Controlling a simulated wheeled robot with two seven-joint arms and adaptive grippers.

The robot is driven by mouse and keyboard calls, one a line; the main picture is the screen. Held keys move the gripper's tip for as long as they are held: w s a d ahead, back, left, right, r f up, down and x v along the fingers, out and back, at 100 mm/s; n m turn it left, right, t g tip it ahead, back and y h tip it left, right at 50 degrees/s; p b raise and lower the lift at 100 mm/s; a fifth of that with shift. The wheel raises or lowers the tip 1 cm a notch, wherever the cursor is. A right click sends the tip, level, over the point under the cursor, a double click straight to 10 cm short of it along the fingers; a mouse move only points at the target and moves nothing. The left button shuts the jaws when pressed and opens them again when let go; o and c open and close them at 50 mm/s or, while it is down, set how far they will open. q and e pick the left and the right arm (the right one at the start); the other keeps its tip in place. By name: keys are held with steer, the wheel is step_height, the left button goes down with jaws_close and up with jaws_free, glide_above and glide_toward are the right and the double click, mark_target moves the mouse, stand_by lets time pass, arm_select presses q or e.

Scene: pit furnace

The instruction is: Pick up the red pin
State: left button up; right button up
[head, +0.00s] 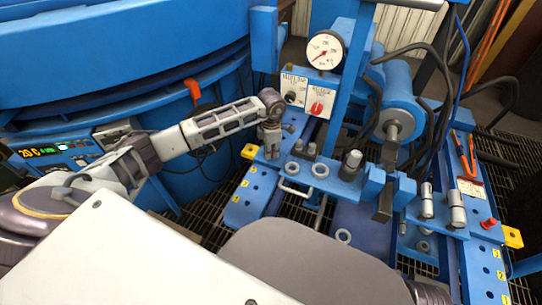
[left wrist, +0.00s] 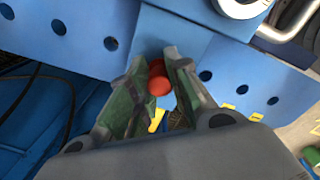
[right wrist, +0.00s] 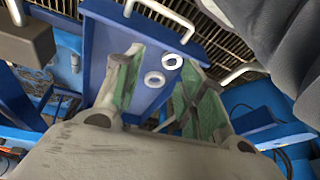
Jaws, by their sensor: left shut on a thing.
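The red pin (left wrist: 158,80) shows in the left wrist view between my left fingertips, its rounded red end facing the camera. My left gripper (left wrist: 163,62) is shut on it, with a finger on each side. In the head view my left gripper (head: 270,143) is over the left end of the blue bench, and it hides the pin there. In the right wrist view my right gripper (right wrist: 163,62) is open and empty, with a blue tray below it.
The blue tray (right wrist: 115,20) holds white rings (right wrist: 172,61). In the head view, metal cylinders (head: 457,208) and a red knob (head: 489,223) are on the right. A gauge (head: 325,50) and a control box (head: 318,107) stand behind the bench. The large blue furnace (head: 120,40) fills the left back.

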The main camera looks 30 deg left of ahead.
arm_select(q)
jaws_close()
arm_select(e)
steer(key=shift+w+r, duration=0.15)
steer(key=shift+w, duration=0.1)
arm_select(q)
steer(key=shift+r, duration=0.4)
step_height(320, 180, up, 8)
steer(key=shift+f+p, duration=0.15)
steer(key=shift+p, duration=0.95)
steer(key=shift+r, duration=0.75)
arm_select(e)
steer(key=f, duration=0.3)
steer(key=shift+w+d+f+g, duration=0.1)
steer(key=shift+d+f+g, duration=0.15)
steer(key=shift+g, duration=0.05)
steer(key=shift+s+f, duration=0.1)
steer(key=shift+s, duration=0.15)
